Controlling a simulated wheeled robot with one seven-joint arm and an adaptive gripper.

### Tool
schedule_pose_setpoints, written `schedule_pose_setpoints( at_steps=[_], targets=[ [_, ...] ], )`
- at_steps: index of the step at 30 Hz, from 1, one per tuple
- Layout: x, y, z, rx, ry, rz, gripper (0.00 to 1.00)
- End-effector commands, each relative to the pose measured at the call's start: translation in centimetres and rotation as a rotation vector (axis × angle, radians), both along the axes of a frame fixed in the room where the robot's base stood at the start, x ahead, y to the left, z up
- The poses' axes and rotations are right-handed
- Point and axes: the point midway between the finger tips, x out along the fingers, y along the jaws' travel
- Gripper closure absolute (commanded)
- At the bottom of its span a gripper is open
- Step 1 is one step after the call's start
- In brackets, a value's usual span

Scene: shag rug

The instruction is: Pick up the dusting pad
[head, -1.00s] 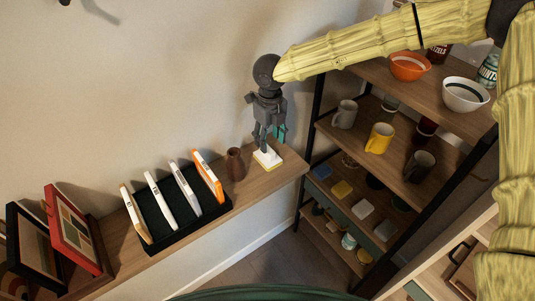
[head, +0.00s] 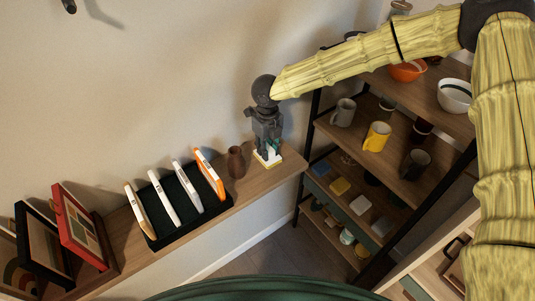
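A white block with a yellow lower edge (head: 267,160), which looks like the dusting pad, lies at the right end of the wooden wall shelf (head: 255,186) in the head view. My dark grey gripper (head: 267,151) points down directly over it, with its fingertips at or just above the pad's top. The fingers cover part of the pad, and I cannot tell whether they touch it or how far apart they are. A teal object (head: 274,146) shows partly behind the fingers.
A brown vase (head: 236,162) stands close left of the pad. Further left are a dark green tray (head: 186,222) with several upright slim boxes and a red picture frame (head: 80,228). To the right, a rack holds a yellow mug (head: 376,137), other mugs and bowls.

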Motion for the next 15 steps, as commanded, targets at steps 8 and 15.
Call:
schedule_pose_setpoints(
  at_steps=[8, 15],
  targets=[
    [0.03, -0.02, 0.03, 0.000, 0.000, 0.000, 1.00],
    [0.08, -0.02, 0.62, 0.000, -0.001, -0.001, 1.00]
  ],
)
